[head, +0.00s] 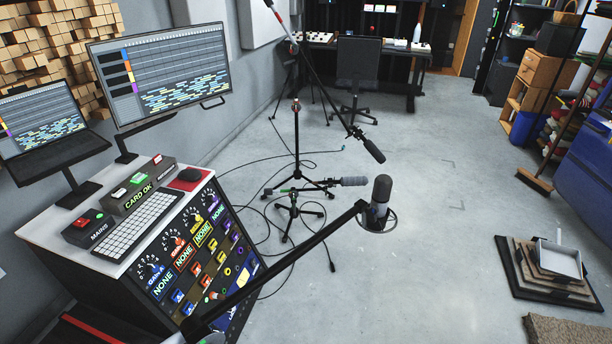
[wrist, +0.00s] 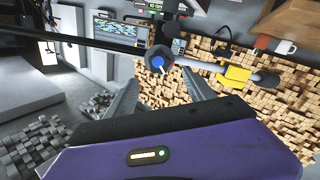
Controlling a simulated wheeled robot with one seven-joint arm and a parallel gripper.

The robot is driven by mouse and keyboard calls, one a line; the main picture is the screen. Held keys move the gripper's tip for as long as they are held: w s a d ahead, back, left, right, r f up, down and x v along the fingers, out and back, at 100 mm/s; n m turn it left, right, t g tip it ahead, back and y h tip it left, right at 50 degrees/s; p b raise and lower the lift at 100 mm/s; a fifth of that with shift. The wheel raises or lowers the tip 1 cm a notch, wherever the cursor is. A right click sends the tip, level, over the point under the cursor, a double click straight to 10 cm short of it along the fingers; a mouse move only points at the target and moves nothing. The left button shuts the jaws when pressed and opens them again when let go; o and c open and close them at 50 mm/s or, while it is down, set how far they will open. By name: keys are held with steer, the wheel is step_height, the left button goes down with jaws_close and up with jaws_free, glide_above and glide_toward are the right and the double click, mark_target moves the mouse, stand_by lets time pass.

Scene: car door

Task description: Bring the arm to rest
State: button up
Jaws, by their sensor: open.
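My gripper (wrist: 160,74) shows in the wrist view, with its two grey fingers spread apart and nothing visibly clamped between them. Just beyond the fingertips is a round dark knob (wrist: 159,62) with a blue centre, on a black boom (wrist: 85,43). I cannot tell whether a finger touches it. A yellow block (wrist: 234,76) is on a grey rod to the right of the knob. My arm and gripper cannot be made out in the head view.
In the head view, a microphone (head: 380,195) on a black boom (head: 290,262) crosses the foreground. The mixing console (head: 195,250) stands left, below a monitor (head: 165,75). Another microphone stand (head: 296,150) and cables occupy the middle floor.

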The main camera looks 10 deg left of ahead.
steer(key=s+d+m+t+h, duration=0.1)
steer(key=s+d+m+h, duration=0.2)
steer(key=d, duration=0.7)
steer(key=s+d+m+t+h, duration=0.2)
steer(key=s+d+m+h, duration=0.2)
steer(key=d+m+h, duration=0.3)
steer(key=s+d+m+t+h, duration=0.1)
steer(key=s+d+m+h, duration=0.3)
steer(key=d, duration=1)
steer(key=shift+s+d+f+m+t+h, duration=0.2)
steer(key=shift+f+m+t+h, duration=0.25)
steer(key=shift+m, duration=0.65)
